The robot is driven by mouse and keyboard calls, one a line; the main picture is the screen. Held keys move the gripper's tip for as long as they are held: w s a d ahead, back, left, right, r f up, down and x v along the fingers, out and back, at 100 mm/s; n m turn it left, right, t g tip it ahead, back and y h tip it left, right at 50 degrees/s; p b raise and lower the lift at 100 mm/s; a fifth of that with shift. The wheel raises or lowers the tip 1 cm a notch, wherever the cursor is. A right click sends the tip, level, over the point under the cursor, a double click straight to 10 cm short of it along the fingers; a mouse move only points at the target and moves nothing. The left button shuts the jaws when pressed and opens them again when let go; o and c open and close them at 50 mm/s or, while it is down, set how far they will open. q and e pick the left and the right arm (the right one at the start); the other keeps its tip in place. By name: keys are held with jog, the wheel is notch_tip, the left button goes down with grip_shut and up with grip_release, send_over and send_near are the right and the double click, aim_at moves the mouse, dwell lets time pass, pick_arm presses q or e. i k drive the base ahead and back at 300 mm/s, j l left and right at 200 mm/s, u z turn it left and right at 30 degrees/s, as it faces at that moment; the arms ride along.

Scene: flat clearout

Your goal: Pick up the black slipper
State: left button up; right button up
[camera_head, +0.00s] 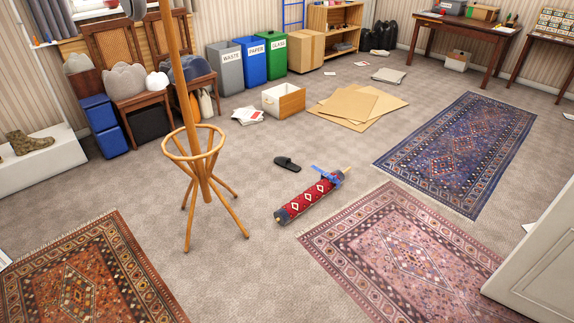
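Neither of my grippers is in view.
The wooden coat stand (203,165) stands left of the slipper. The rolled red rug (305,199) lies in front of it. Flattened cardboard (350,105) and an open drawer-like box (284,100) lie behind. Flat rugs (400,250) cover the near right. Carpet around the slipper is clear.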

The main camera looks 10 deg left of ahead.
aim_at(285, 163)
jog(key=i+j+u, duration=0.25)
jog(key=j+u, duration=0.25)
jog(key=i+j+u, duration=0.7)
jog(key=u, duration=0.25)
jog(key=i+j+u, duration=0.3)
jog(key=i, duration=0.55)
jog(key=i+u, duration=0.3)
jog(key=i, duration=0.5)
jog(key=i+z, duration=0.3)
jog(key=i, duration=0.35)
jog(key=i+z, duration=0.25)
jog(key=i, duration=0.45)
jog(key=i+j+z, duration=0.3)
jog(key=i, duration=0.35)
jog(key=i+l+z, duration=0.2)
jog(key=i+z, duration=1.2)
jog(key=i+j+z, duration=0.3)
jog(key=z, duration=0.15)
jog(key=i+l+z, duration=0.15)
jog(key=i+z, duration=0.2)
jog(key=i, duration=0.25)
jog(key=i+z, duration=0.4)
jog(key=i, duration=0.15)
jog(key=i+j+z, duration=0.35)
jog(key=i, duration=0.2)
jog(key=l, duration=0.1)
